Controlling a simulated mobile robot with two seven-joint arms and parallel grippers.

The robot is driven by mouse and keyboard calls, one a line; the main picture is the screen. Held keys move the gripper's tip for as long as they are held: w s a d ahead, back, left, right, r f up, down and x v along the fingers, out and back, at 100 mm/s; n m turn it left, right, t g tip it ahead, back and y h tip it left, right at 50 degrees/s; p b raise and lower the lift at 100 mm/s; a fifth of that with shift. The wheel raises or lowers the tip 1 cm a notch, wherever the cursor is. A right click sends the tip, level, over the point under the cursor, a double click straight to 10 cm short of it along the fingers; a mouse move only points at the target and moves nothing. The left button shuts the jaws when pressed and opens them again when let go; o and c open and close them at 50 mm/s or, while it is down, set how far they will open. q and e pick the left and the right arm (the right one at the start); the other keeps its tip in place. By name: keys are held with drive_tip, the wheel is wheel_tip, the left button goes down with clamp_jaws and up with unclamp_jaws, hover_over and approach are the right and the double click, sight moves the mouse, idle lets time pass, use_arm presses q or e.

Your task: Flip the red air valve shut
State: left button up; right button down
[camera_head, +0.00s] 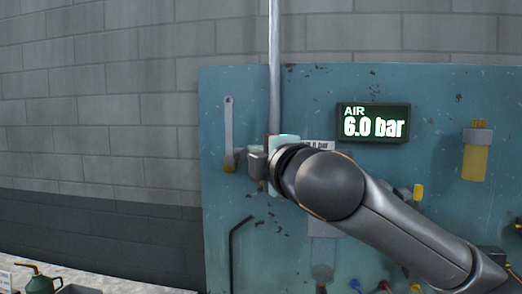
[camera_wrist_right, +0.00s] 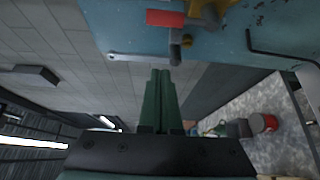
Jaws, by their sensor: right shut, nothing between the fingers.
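The red valve handle (camera_wrist_right: 165,18) shows at the top of the right wrist view, beside a brass-yellow fitting (camera_wrist_right: 207,12) on the blue panel. A short grey piece (camera_wrist_right: 175,46) hangs by the red part, close to my fingertips. My right gripper (camera_wrist_right: 160,72) is shut and empty, its green fingers pressed together. Whether the fingertips touch the grey piece I cannot tell. In the head view my right arm and gripper (camera_head: 257,160) cover the valve below the vertical pipe (camera_head: 275,70). The display (camera_head: 373,123) reads AIR 6.0 bar. My left gripper is out of view.
The blue panel (camera_head: 300,100) carries a wrench (camera_head: 229,130) left of my gripper, a black hex key (camera_head: 233,250) below, and a yellow-bodied fitting (camera_head: 475,160) at right. A green oil can (camera_head: 38,280) stands at lower left. Bare wall lies left of the panel.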

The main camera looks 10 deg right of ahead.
use_arm(q)
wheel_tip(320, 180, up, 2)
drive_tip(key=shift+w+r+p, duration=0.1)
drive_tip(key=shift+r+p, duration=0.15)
drive_tip(key=shift+p, duration=0.85)
use_arm(e)
drive_tip(key=w+d, duration=0.2)
drive_tip(key=w, duration=0.5)
drive_tip(key=shift+d, duration=0.4)
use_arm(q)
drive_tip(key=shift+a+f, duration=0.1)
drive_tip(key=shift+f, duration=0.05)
use_arm(e)
drive_tip(key=shift+d, duration=0.2)
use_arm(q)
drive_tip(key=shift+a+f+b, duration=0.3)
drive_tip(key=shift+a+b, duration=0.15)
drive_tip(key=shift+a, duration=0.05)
use_arm(e)
drive_tip(key=shift+s+m, duration=0.1)
drive_tip(key=shift+m, duration=0.3)
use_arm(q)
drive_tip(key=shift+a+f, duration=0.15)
use_arm(e)
drive_tip(key=shift+d+t, duration=0.15)
drive_tip(key=shift+t, duration=0.15)
